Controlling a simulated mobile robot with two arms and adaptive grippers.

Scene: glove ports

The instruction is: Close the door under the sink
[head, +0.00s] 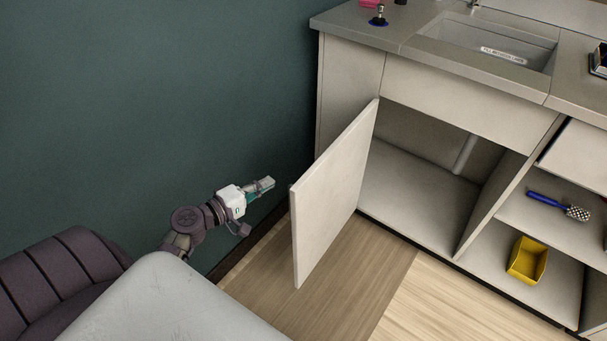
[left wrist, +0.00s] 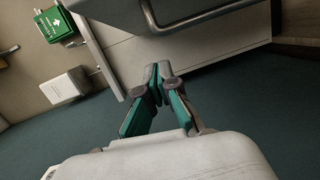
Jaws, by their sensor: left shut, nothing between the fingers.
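The cabinet door (head: 334,195) under the sink (head: 492,42) is a pale panel hinged at the left of its opening. It stands wide open, swung out towards me. The cabinet opening (head: 415,190) shows an empty floor and a white pipe. My left gripper (head: 268,183) is shut and empty, to the left of the door and apart from it, near the dark green wall. In the left wrist view my left gripper (left wrist: 157,72) shows its fingertips together with nothing between them. My right gripper is not in view.
Open shelves right of the cabinet hold a blue-handled brush (head: 560,205) and a yellow bin (head: 526,261). The green wall (head: 160,90) bounds the left side. Wooden floor (head: 350,285) is clear in front. A green box (left wrist: 58,27) shows in the left wrist view.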

